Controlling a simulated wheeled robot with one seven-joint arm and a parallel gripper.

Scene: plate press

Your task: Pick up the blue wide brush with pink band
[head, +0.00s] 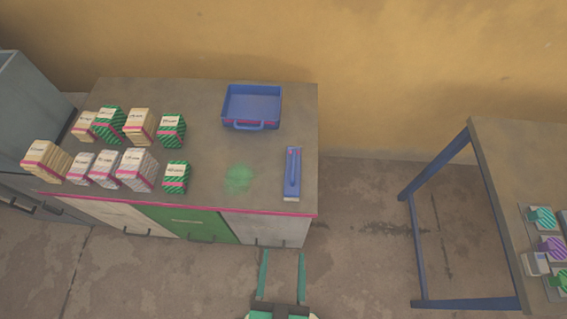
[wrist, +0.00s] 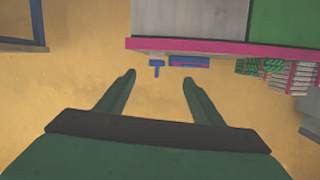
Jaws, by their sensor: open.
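The blue wide brush (head: 291,178) lies on the grey countertop (head: 215,155) near its right end, lengthwise toward the front edge. It has a raised blue handle, a small pink mark near its far end and a pale strip at its near end. In the wrist view, which looks inverted, the brush (wrist: 157,66) shows as a small blue shape past the pink counter edge. My gripper (head: 282,253) is open and empty, in front of the counter and apart from the brush. Its two green fingers (wrist: 157,82) also show in the wrist view.
A blue tray (head: 252,104) with a handle stands behind the brush. Several striped packets (head: 138,168) fill the counter's left half. A green patch (head: 239,178) marks the countertop left of the brush. A blue-legged table (head: 490,170) with small coloured items stands right, across open floor.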

